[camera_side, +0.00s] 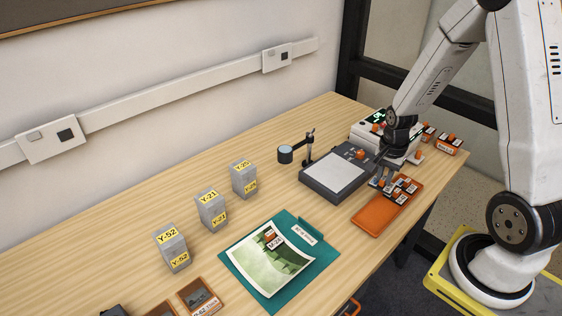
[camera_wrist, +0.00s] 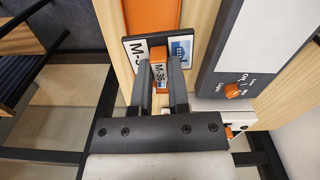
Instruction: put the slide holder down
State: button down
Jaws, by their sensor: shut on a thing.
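My gripper (camera_side: 386,174) is low over the far end of the orange tray (camera_side: 374,217) in the side view. In the wrist view its two dark fingers (camera_wrist: 160,66) are shut on the orange grip of a slide holder (camera_wrist: 132,47). The holder is a dark plate with a white label starting "M-3" and a small blue picture. The orange tray (camera_wrist: 152,16) shows beyond it in the wrist view. Whether the holder touches the tray or hangs just above it, I cannot tell. Other dark slide holders with orange grips (camera_side: 404,188) sit at the tray's far end.
A light box (camera_side: 334,174) with an orange knob (camera_wrist: 233,90) stands beside the tray. A white device (camera_side: 366,131) and more holders (camera_side: 447,146) are behind. A green clipboard (camera_side: 309,229), grey boxes (camera_side: 211,208) and a loupe stand (camera_side: 286,154) are to the left. The table edge is close to the tray.

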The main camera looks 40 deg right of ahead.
jog(key=w+a+r+n, duration=0.15)
jog(key=a+n, duration=0.65)
jog(key=a, duration=0.9)
jog(key=s+a+r+n, duration=0.1)
jog(key=s+a+n, duration=0.6)
jog(key=a, duration=0.5)
jog(key=shift+s+a+r+n, duration=0.2)
jog(key=shift+a+n, duration=0.2)
jog(key=shift+n, duration=0.3)
jog(key=shift+w, duration=0.15)
send_over(269, 271)
jog(key=f, duration=0.8)
jog(key=shift+s+d+f, duration=0.15)
jog(key=shift+s+f, duration=0.1)
jog(key=shift+s, duration=0.15)
jog(key=shift+w+f, duration=0.35)
jog(key=shift+f, duration=0.05)
